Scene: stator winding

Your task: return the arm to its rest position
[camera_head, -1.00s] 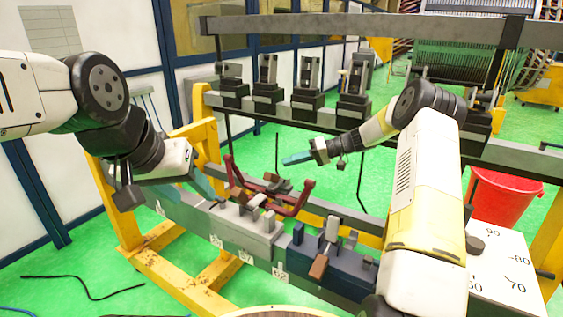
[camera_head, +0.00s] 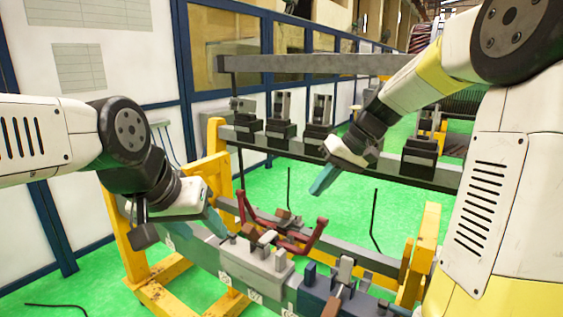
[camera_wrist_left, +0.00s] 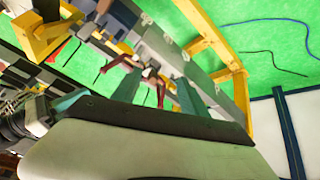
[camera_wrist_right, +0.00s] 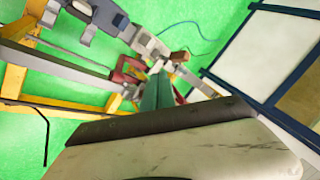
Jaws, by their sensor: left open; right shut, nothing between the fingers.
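My left gripper (camera_head: 216,222) is at the left end of the grey beam of the yellow frame, close to a dark red curved bar (camera_head: 290,240). In the left wrist view its two teal fingers (camera_wrist_left: 188,98) stand apart with nothing between them. My right gripper (camera_head: 322,181) is raised in front of the rear rail, its teal fingers together and empty, pointing down and left. In the right wrist view the closed fingers (camera_wrist_right: 158,92) show as one teal strip, with the red bar (camera_wrist_right: 128,72) beyond them.
The yellow frame (camera_head: 138,250) carries a grey clamp block (camera_head: 255,265) and a dark blue block (camera_head: 330,298). Several black fixtures (camera_head: 280,128) stand on the rear rail. A wall of white panels with blue posts is at the left. Green floor is open between the rails.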

